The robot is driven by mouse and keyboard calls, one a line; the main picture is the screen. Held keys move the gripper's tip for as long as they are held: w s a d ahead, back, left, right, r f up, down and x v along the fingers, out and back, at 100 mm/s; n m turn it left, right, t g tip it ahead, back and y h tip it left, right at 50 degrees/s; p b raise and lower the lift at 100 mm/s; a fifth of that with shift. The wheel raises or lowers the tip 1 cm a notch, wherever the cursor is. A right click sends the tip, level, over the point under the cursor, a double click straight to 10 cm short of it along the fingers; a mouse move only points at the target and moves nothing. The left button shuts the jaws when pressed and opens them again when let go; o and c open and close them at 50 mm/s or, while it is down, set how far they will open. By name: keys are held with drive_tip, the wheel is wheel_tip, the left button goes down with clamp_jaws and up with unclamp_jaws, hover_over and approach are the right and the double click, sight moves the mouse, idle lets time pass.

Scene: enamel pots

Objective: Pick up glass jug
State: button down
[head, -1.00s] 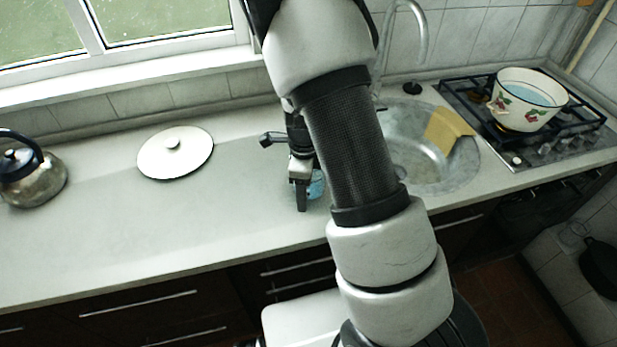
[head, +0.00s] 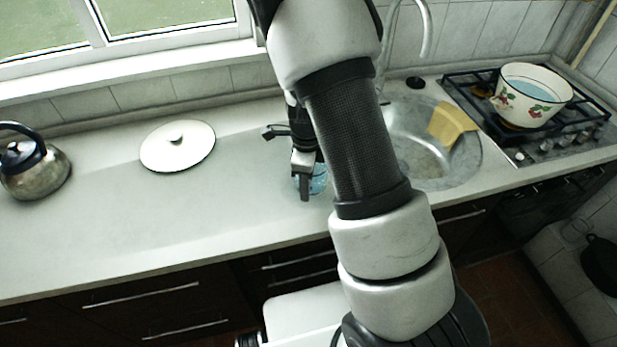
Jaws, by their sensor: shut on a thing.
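The glass jug (head: 319,181) is a small, clear, bluish vessel on the right part of the counter, left of the sink. Only a part of it shows; my arm and gripper cover the rest. My gripper (head: 305,186) is at the jug, pointing down, and is shut on it. One dark finger shows in front of the jug's left side; the other is hidden. I cannot tell whether the jug's base touches the counter.
A round white lid (head: 178,147) lies on the counter, with a metal kettle (head: 36,172) at far left. Right are the sink (head: 430,165) with a yellow cloth (head: 451,122), and a floral enamel pot (head: 530,96) on the gas hob (head: 480,104). The counter (head: 150,220) between is clear.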

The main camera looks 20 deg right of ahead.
drive_tip(key=shift+s+a+r, duration=0.1)
drive_tip(key=shift+s, duration=0.05)
drive_tip(key=shift+w+r, duration=0.2)
drive_tip(key=shift+r, duration=1.6)
drive_tip(key=shift+r+p, duration=0.35)
drive_tip(key=shift+r, duration=2.7)
drive_tip(key=shift+r, duration=0.1)
